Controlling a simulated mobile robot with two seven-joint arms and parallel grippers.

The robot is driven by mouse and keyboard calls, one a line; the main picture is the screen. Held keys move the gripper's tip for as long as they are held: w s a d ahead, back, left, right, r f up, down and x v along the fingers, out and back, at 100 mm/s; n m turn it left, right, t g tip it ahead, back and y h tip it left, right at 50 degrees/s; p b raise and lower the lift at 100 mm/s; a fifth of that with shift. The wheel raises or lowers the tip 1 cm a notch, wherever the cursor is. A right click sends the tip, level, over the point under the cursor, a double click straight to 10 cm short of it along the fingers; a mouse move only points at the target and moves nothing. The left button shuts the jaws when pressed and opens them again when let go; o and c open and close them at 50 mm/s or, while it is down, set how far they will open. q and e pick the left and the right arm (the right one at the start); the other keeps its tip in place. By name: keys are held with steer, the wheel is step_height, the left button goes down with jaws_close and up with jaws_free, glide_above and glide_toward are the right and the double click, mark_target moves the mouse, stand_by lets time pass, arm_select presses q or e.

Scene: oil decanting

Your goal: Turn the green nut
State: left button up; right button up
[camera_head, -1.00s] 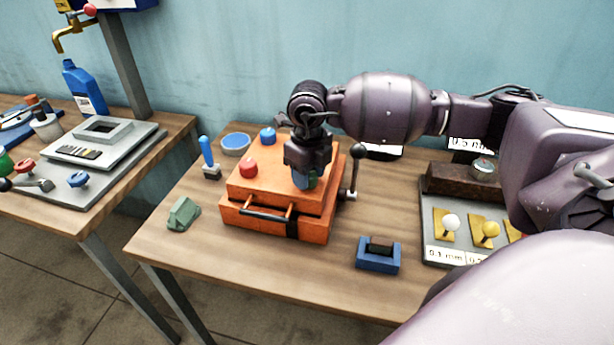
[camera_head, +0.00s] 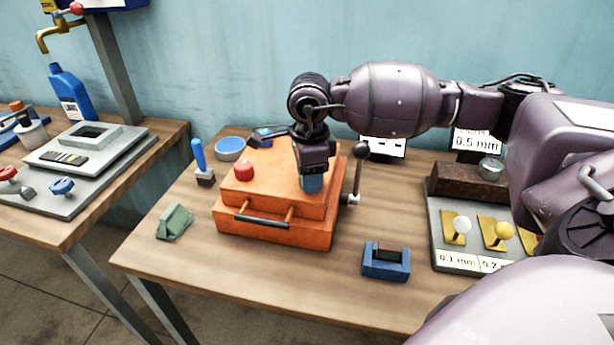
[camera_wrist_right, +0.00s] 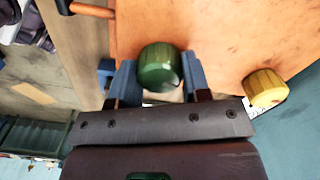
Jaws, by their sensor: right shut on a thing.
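The orange box (camera_head: 270,228) stands on the wooden table with a raised top block. My right gripper (camera_head: 311,184) points down onto the top of this box at its right part. In the right wrist view the green nut (camera_wrist_right: 158,68) sits between the blue fingers of the gripper (camera_wrist_right: 158,82), which are shut on it. The gripper hides the green nut in the head view. A yellow nut (camera_wrist_right: 266,88) shows in the wrist view. My left gripper is out of view.
A crank lever (camera_head: 357,172) rises at the box's right side. A blue holder (camera_head: 386,262) is in front right, a gauge board (camera_head: 440,233) farther right. A blue-handled tool (camera_head: 199,158), a blue bowl (camera_head: 230,149) and a green block (camera_head: 174,221) are to the left.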

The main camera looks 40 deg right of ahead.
steer(key=shift+n+b, duration=0.3)
steer(key=shift+n, duration=0.5)
steer(key=o, duration=0.9)
step_height(320, 180, up, 11)
steer(key=shift+f+p, duration=0.1)
steer(key=shift+p, duration=0.3)
stand_by(0.3)
